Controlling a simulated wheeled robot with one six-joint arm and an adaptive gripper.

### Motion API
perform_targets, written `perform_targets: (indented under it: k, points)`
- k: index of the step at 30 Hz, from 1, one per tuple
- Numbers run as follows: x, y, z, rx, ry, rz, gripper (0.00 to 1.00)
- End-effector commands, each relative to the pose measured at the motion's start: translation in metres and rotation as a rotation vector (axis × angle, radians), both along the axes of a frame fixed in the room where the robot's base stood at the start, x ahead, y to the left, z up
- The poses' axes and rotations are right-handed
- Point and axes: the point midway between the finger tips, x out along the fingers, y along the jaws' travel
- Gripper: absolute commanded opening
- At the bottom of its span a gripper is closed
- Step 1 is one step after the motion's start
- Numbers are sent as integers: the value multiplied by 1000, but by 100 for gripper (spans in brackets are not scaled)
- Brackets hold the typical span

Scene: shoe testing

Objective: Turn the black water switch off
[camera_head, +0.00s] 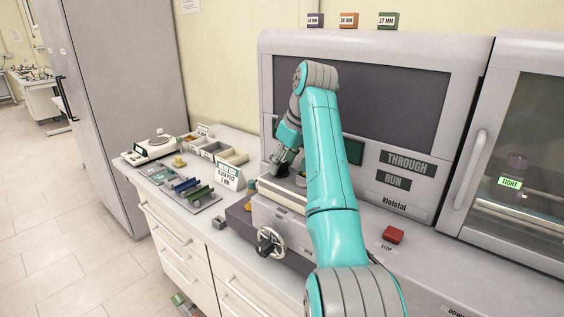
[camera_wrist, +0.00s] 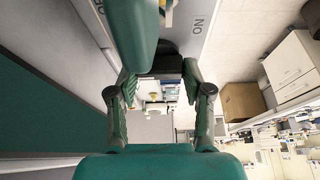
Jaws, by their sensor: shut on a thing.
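My gripper (camera_head: 281,163) reaches down to the left end of the grey machine, beside its dark window. In the wrist view my gripper (camera_wrist: 160,76) has its two fingers on either side of a black water switch (camera_wrist: 168,63) and is shut on it. An upside-down "ON" label (camera_wrist: 197,23) is on the pale panel close to the switch. Part of another label (camera_wrist: 101,7) shows at the top left of that view. In the head view the switch is hidden by my gripper.
A grey machine (camera_head: 280,48) with a dark window stands behind my arm. A handwheel (camera_head: 270,241) and a red stop button (camera_head: 393,234) are in front.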

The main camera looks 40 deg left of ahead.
Motion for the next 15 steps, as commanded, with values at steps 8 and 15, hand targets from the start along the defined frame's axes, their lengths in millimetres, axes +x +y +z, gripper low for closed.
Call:
perform_targets:
  k: [8,15]
  points:
    - [0,0,0,-1,0,39,15]
    - [0,0,0,0,-1,41,15]
